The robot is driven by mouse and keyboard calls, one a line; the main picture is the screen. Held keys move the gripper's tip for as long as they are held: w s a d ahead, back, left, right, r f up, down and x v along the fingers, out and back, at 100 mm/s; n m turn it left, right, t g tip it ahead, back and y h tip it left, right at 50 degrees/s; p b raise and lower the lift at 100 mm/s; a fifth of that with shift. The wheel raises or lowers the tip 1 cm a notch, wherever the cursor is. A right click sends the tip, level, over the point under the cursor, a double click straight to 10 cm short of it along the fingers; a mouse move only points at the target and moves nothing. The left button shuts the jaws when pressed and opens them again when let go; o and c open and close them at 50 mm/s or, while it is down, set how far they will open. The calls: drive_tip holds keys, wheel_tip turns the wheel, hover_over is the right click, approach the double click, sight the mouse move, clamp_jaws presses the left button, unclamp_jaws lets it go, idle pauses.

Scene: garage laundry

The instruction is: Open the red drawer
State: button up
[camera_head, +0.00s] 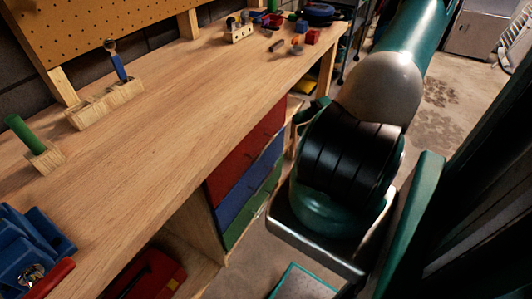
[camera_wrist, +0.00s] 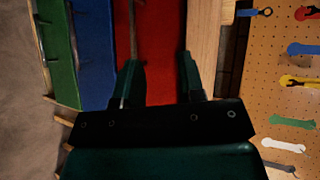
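The red drawer (camera_head: 247,150) is the top one of a stack under the wooden workbench, above a blue drawer (camera_head: 240,195) and a green drawer (camera_head: 245,212). In the wrist view, which is turned sideways, the red drawer front (camera_wrist: 160,40) lies straight ahead, with a thin handle bar (camera_wrist: 133,30) along it. My gripper (camera_wrist: 158,68) is open, its two fingers apart in front of the red front. The left finger is near the handle's line; I cannot tell whether it touches. The arm hides most of the gripper in the head view.
The workbench top (camera_head: 170,120) overhangs the drawers. Wooden blocks with tools, a blue bin (camera_head: 30,245) and small parts stand on it. A red toolbox (camera_head: 150,275) is on the shelf below. A pegboard (camera_wrist: 285,90) with tools shows at right in the wrist view. Concrete floor is open beyond the arm.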

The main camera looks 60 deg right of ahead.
sight(266, 146)
drive_tip(key=s+d+f+m+t+h, duration=0.2)
drive_tip(key=s+f+m+t+h, duration=0.15)
drive_tip(key=s+f, duration=0.3)
drive_tip(key=shift+t+y, duration=0.35)
drive_tip(key=shift+y, duration=0.1)
drive_tip(key=p+x, duration=0.3)
drive_tip(key=x, duration=1.4)
drive_tip(key=shift+a+r, duration=0.2)
drive_tip(key=shift+c, duration=0.4)
clamp_jaws()
